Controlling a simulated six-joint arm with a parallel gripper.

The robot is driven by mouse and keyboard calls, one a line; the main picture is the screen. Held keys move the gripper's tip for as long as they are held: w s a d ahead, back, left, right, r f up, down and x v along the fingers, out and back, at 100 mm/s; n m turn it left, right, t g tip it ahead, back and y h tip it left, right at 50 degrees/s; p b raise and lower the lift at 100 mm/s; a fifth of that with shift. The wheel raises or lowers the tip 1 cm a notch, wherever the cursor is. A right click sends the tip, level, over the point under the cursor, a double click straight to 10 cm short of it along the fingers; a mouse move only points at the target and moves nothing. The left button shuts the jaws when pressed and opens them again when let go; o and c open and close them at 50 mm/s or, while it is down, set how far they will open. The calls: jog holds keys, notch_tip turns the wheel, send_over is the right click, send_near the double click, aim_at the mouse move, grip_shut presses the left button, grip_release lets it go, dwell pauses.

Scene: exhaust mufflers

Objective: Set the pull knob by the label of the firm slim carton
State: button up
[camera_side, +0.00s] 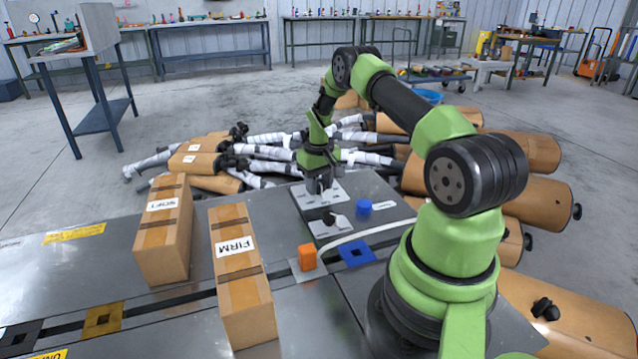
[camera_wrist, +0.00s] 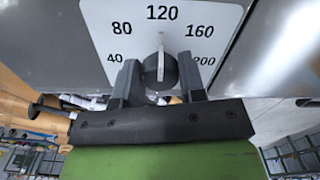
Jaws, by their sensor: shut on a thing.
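My gripper (camera_side: 319,188) is over a white plate (camera_side: 331,199) on the control panel. In the wrist view, its fingers (camera_wrist: 158,80) are shut on a dark round knob (camera_wrist: 158,68), one at each side. The dial plate (camera_wrist: 105,14) reads 40, 80, 120, 160 and 200. The knob's pale pointer line (camera_wrist: 160,42) points at about 120. My gripper hides this knob in the side view.
A second plate with a black knob (camera_side: 330,218), a blue knob (camera_side: 364,207), an orange block (camera_side: 307,257) and a pale cable (camera_side: 370,232) are nearby. Mufflers (camera_side: 535,200) lie behind.

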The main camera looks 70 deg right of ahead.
aim_at(319, 182)
jog(key=o, duration=0.9)
notch_tip(319, 182, up, 10)
jog(key=shift+r, duration=0.1)
jog(key=s+a+r+n+t, duration=0.1)
jog(key=a+r+t, duration=0.3)
jog(key=a+r, duration=1.4)
jog(key=s+a+r+t, duration=0.1)
jog(key=s+a, duration=0.3)
jog(key=s+a+n+t+y, duration=0.1)
jog(key=s+a, duration=0.3)
jog(key=s, duration=0.1)
jog(key=s+a+r+t+y, duration=0.1)
jog(key=s+a, duration=0.3)
jog(key=s, duration=0.1)
jog(key=shift+s+a+r, duration=0.2)
jog(key=shift+r, duration=0.1)
